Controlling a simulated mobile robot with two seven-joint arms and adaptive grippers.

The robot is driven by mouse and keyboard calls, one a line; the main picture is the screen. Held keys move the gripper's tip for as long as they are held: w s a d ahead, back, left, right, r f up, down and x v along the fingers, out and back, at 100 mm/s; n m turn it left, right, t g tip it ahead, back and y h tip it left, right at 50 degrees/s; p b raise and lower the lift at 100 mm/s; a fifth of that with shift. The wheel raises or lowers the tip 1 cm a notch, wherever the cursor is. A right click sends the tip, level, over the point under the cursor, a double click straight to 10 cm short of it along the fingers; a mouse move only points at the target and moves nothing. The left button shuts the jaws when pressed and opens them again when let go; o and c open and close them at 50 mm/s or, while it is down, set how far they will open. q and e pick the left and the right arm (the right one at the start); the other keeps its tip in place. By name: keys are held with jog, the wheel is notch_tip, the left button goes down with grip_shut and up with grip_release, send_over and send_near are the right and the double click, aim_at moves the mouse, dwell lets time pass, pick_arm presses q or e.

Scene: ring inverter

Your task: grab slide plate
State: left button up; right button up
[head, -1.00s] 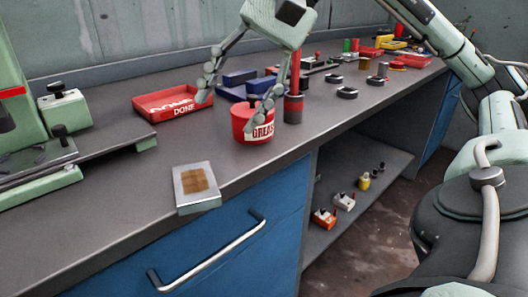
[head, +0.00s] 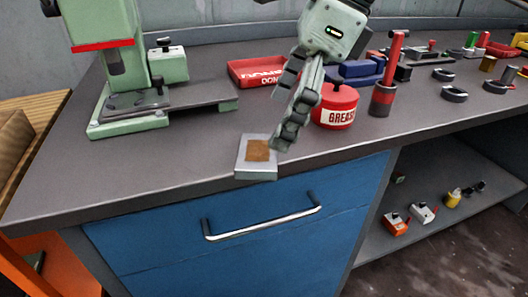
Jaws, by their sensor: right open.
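The slide plate, as far as I can tell, is the small light-grey block (head: 256,167) with a brown square patch on top. It lies flat on the bench near the front edge, above the drawer handle. My right gripper (head: 282,137) is open and empty, with its fingers pointing down. They are seen nearly edge-on, and their tips overlap the plate's right edge in the picture. Whether they touch it cannot be told. My left gripper is not in view.
A red grease pot (head: 336,107) stands close right of the fingers, with a red-handled tool (head: 383,99) beyond it. A red tray (head: 255,73) lies behind. A green press (head: 128,127) stands at the left. Bare bench lies left of the plate.

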aim_at(260, 150)
jog(key=x, duration=0.4)
jog(key=shift+s+a+f, duration=0.2)
jog(key=shift+s+a, duration=0.05)
jog(key=c, duration=1.7)
jog(key=shift+r, duration=0.1)
jog(key=shift+c, duration=0.4)
jog(key=shift+r, duration=0.15)
